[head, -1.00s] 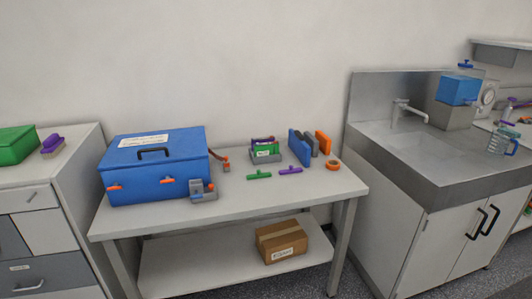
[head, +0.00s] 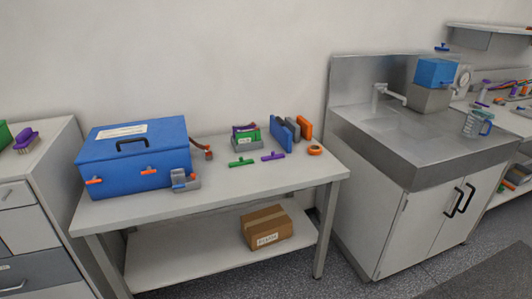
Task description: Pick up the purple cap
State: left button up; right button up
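A small purple piece with a raised middle (head: 273,156), which looks like the purple cap, lies on the white table (head: 225,190). It sits just right of a similar green piece (head: 242,162), apart from it, and in front of a small grey holder (head: 248,143) with green and purple parts. Neither of my grippers shows in the head view.
A blue box (head: 135,158) with orange latches fills the table's left part. Blue, grey and orange plates (head: 283,134) and an orange ring (head: 315,150) stand at the right. A sink counter (head: 420,150) adjoins. Grey floor (head: 360,285) lies in front.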

aim_at(274, 156)
jog(key=u, duration=0.2)
jog(key=i+l+u, duration=0.2)
jog(key=l+u, duration=0.2)
jog(key=i+l+u, duration=0.1)
jog(key=l+u, duration=0.3)
jog(key=i+l+u, duration=0.1)
jog(key=l+u, duration=0.25)
